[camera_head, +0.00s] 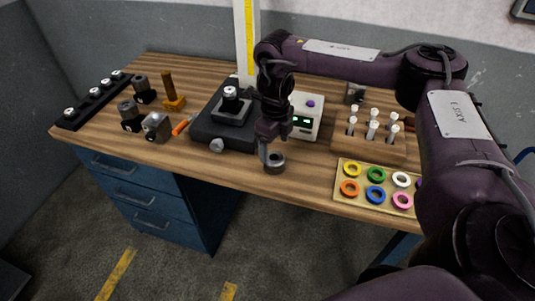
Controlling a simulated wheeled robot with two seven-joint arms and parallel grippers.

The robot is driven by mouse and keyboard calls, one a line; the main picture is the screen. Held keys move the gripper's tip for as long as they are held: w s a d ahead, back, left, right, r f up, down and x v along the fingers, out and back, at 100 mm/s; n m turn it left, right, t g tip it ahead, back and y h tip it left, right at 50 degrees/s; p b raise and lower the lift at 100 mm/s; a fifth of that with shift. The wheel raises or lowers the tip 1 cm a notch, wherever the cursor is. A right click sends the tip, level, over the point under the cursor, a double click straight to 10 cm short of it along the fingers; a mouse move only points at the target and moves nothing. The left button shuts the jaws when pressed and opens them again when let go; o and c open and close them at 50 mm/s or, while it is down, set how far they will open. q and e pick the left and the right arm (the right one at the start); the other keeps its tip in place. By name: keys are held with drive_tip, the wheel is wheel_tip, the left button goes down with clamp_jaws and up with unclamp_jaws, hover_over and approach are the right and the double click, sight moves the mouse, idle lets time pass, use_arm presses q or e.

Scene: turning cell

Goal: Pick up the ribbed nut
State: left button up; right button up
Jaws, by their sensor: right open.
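A dark grey ring-shaped part, which looks like the ribbed nut (275,164), lies on the wooden bench near its front edge. My right gripper (268,154) points down just above and beside it. A finger reaches down at the nut's left side. The gripper is open; whether it touches the nut I cannot tell. The arm comes in from the right. My left gripper is not in view.
A black fixture (218,128) stands left of the gripper, and a white box with a green display (307,118) behind it. A tray of coloured rings (345,185) and a wooden rack (370,147) are on the right. Dark metal parts (130,114) stand left.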

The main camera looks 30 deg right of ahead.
sight(275, 159)
drive_tip(key=f+p, duration=0.1)
drive_tip(key=s+f, duration=0.1)
drive_tip(key=shift+s+f+p, duration=0.15)
drive_tip(key=shift+f+p, duration=0.15)
drive_tip(key=shift+p, duration=0.05)
drive_tip(key=f, duration=0.2)
drive_tip(key=shift+w+a+f+p, duration=0.1)
drive_tip(key=shift+w+f+p, duration=0.2)
drive_tip(key=shift+f, duration=0.55)
drive_tip(key=c, duration=1.1)
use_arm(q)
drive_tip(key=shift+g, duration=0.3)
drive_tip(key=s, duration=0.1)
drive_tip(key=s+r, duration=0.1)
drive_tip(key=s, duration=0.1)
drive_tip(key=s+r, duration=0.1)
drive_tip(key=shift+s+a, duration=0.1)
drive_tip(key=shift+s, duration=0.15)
use_arm(e)
drive_tip(key=shift+c, duration=0.2)
drive_tip(key=shift+r, duration=0.15)
